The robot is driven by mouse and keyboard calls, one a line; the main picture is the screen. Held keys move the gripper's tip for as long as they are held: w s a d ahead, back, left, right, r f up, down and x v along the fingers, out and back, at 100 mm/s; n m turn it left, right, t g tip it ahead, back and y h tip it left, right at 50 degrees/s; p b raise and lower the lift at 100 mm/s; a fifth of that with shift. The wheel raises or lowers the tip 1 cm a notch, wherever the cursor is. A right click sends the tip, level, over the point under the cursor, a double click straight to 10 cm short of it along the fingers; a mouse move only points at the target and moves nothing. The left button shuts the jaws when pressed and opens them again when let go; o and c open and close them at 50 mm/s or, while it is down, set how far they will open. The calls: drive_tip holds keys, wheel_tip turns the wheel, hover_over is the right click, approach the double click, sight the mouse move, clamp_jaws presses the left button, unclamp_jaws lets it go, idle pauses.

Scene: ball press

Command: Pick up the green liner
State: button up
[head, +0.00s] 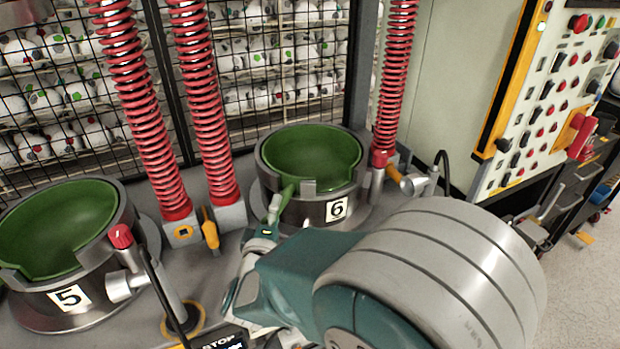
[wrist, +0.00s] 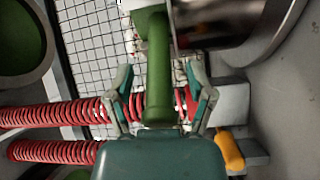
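A green bowl-like liner (head: 312,155) sits in the metal mould marked 6 (head: 337,209). Its green handle (head: 286,194) sticks out through a notch in the rim, toward my gripper (head: 266,222). In the wrist view, the handle (wrist: 157,70) runs down the middle between the two fingers of my gripper (wrist: 158,84). The fingers are apart, with a visible gap on each side of the handle. A second green liner (head: 55,228) sits in the mould marked 5 (head: 69,297) at the left. My arm hides part of the bench in front of mould 6.
Red coil springs (head: 207,105) stand on posts behind and beside the moulds. A yellow-orange handle (head: 209,229) lies left of my gripper. A wire mesh (head: 270,75) with racks of balls stands behind. A button panel (head: 550,110) is at the right.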

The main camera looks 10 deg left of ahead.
drive_tip(key=shift+a, duration=0.2)
clamp_jaws()
wheel_tip(320, 180, up, 18)
idle(0.5)
